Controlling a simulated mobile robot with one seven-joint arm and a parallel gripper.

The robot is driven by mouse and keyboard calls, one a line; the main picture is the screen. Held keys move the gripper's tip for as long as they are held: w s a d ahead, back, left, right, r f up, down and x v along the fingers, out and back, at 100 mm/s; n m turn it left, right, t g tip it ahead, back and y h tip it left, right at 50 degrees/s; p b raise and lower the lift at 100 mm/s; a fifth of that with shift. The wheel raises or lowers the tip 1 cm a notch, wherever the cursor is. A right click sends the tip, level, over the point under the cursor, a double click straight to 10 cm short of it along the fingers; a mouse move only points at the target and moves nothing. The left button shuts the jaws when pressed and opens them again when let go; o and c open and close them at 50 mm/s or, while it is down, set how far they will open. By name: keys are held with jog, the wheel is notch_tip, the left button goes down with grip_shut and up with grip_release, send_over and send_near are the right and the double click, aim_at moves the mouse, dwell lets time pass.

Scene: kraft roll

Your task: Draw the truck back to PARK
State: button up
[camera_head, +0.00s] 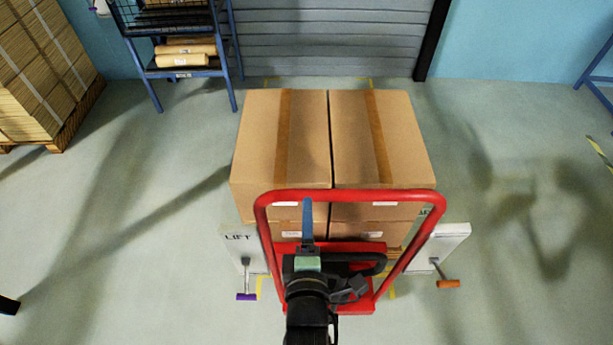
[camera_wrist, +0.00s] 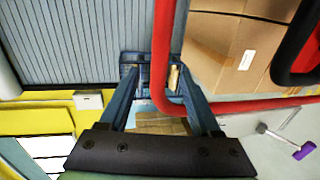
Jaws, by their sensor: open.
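The red truck (camera_head: 433,200) stands in front of me with its tubular handle towards me. Tall brown cartons (camera_head: 285,140) stand on it, side by side. My gripper (camera_head: 307,205) is at the handle's top bar, left of its middle. In the wrist view, the blue fingers of my gripper (camera_wrist: 158,70) are spread apart, and the red handle tube (camera_wrist: 163,60) shows between and across them. I cannot tell whether they touch it. No PARK marking is readable. Yellow floor marks (camera_head: 392,292) show around the truck.
A pale panel marked LIFT (camera_head: 240,240) with a purple-ended lever (camera_head: 246,296) is left of the truck. Another pale panel (camera_head: 452,235) with an orange-ended lever (camera_head: 448,284) is right. A blue rack (camera_head: 228,60) and loaded pallet (camera_head: 60,130) stand back left.

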jog(key=w+f+p, duration=0.1)
jog(key=w+f, duration=0.1)
jog(key=w, duration=0.8)
jog(key=shift+p, duration=0.3)
grip_shut()
dwell(1.0)
